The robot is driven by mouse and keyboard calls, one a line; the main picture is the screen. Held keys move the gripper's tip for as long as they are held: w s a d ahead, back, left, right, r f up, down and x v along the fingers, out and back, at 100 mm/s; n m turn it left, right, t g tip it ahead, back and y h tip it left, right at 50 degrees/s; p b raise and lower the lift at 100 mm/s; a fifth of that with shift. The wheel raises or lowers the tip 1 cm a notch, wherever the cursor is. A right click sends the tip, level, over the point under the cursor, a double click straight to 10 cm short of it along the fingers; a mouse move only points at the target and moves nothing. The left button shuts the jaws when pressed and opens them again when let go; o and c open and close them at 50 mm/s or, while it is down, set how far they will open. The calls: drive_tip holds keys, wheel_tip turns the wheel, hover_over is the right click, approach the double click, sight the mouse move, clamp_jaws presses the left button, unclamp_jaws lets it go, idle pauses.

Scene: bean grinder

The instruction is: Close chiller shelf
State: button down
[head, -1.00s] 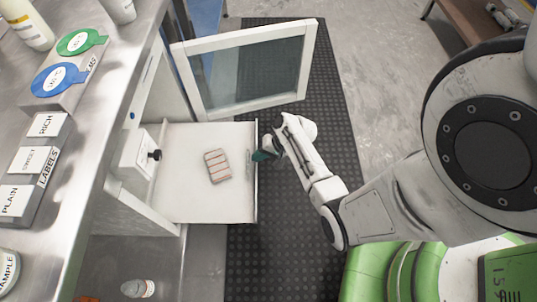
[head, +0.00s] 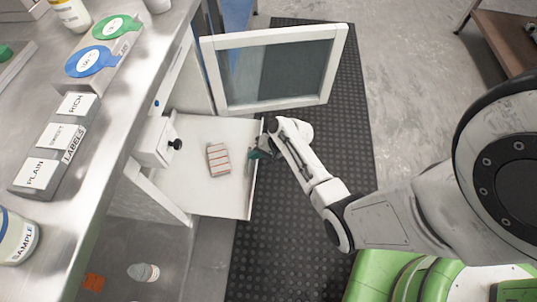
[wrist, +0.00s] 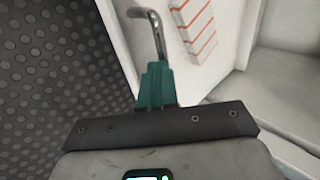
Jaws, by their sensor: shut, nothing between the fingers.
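The chiller shelf (head: 222,195) is a white pull-out tray, standing partly out of the cabinet below the counter. A red-and-white striped packet (head: 218,159) lies on it and also shows in the wrist view (wrist: 195,25). My gripper (head: 256,153) is at the shelf's outer edge, on the side away from the cabinet. In the wrist view its teal fingers (wrist: 155,82) are shut together with nothing between them. A bent metal handle (wrist: 154,28) on the shelf front lies just beyond the fingertips; I cannot tell whether they touch it.
A framed glass door (head: 275,68) stands open behind the shelf. A white box with a black knob (head: 152,143) is at the shelf's inner side. The steel counter (head: 125,120) runs along the left. Dark studded matting (head: 290,225) lies clear below the shelf.

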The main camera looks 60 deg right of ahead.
drive_tip(key=b, duration=0.6)
hover_over(197, 157)
drive_tip(key=s, duration=0.1)
drive_tip(key=shift+s+d+f, duration=0.15)
drive_tip(key=shift+s+f, duration=0.05)
drive_tip(key=shift+w, duration=0.55)
drive_tip(key=shift+w+a+r, duration=0.2)
drive_tip(key=shift+r, duration=0.1)
